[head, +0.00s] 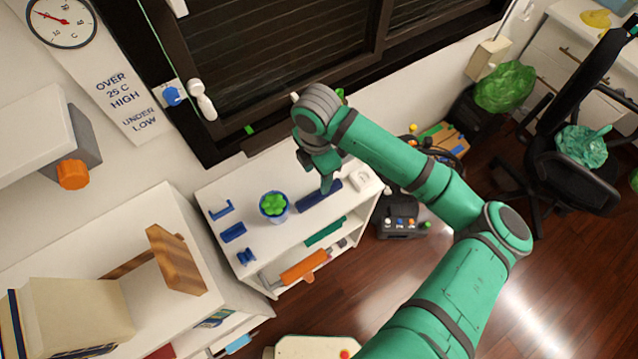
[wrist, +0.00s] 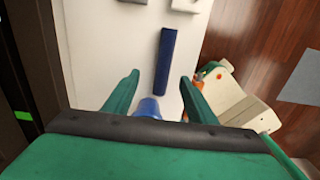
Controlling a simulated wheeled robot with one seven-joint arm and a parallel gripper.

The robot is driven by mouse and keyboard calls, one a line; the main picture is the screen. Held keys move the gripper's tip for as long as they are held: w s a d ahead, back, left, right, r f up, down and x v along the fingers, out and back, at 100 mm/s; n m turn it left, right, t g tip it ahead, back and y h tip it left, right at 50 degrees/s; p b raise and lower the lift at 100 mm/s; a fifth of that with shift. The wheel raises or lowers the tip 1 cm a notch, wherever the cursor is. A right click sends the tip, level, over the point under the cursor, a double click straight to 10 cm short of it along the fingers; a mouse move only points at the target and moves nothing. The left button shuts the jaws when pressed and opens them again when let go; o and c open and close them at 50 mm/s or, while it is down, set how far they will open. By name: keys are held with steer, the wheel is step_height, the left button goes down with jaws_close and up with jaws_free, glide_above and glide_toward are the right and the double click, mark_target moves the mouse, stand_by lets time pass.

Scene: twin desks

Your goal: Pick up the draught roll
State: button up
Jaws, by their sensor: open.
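The draught roll, seemingly the long dark blue bar (head: 318,198), lies on top of the low white shelf unit (head: 241,190) under the window. It also shows in the wrist view (wrist: 166,62), running lengthwise away from me. My gripper (head: 327,188) is over the roll and hides part of it in the head view. In the wrist view my gripper (wrist: 160,77) is open, with its fingertips on either side of the line of the roll's near end. I cannot tell how high the fingers are above it. Nothing is held.
A blue pot with a green plant (head: 273,206) stands left of the roll; a blue rounded thing (wrist: 149,107) shows between the fingers. Small blue holders (head: 233,232) lie further left. A white block (head: 359,178) sits at the right end. The dark window frame (head: 230,145) rises behind.

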mark_target(319, 193)
steer(key=f, duration=0.4)
steer(key=shift+s+d, duration=0.25)
steer(key=shift+s, duration=0.05)
steer(key=shift+f, duration=2.65)
steer(key=c, duration=1.2)
steer(key=shift+o, duration=0.2)
steer(key=shift+d, duration=0.1)
steer(key=shift+r, duration=0.1)
